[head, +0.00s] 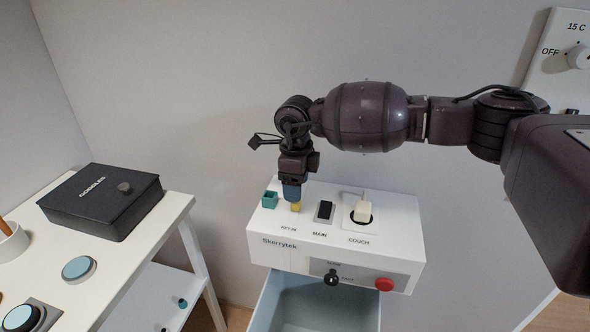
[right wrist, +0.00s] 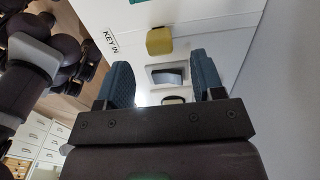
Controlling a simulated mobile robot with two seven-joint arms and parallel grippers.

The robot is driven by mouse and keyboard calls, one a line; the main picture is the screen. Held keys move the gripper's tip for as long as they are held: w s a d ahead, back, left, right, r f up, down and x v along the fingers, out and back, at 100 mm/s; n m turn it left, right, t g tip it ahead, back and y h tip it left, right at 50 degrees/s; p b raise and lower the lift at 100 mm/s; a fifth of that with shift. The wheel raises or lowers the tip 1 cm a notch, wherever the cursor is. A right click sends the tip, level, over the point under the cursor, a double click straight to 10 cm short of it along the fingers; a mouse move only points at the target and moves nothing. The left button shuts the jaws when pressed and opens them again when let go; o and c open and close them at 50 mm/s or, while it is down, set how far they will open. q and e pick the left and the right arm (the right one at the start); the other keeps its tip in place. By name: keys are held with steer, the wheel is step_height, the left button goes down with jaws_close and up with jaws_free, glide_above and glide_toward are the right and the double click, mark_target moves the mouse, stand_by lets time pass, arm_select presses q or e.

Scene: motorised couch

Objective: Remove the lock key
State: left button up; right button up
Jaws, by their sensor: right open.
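The yellow lock key (head: 295,207) stands in the white control box (head: 400,238), by the KEY IN label. It also shows in the right wrist view (right wrist: 159,41), beyond the fingertips and between their lines. My right gripper (head: 292,194) is just above the key and hides its upper part in the head view. In the right wrist view its two blue fingers (right wrist: 162,78) are apart, with nothing between them. I cannot tell whether they touch the key. My left gripper is not in view.
A red button (head: 384,284) and open drawer (head: 310,305) are in front. A black box (head: 102,198) sits on the left table.

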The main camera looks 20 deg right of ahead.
step_height(320, 180, down, 4)
steer(key=shift+r+b, duration=0.1)
steer(key=shift+b, duration=0.2)
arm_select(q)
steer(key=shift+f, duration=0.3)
arm_select(e)
steer(key=shift+f, duration=0.5)
steer(key=c, duration=1)
steer(key=shift+r, duration=0.1)
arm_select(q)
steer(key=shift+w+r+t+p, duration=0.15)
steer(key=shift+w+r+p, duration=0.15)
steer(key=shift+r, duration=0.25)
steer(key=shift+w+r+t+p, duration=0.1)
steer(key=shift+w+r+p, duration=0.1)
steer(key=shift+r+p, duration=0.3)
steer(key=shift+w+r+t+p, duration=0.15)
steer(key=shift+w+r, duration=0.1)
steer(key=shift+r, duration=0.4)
arm_select(e)
steer(key=shift+r, duration=2.55)
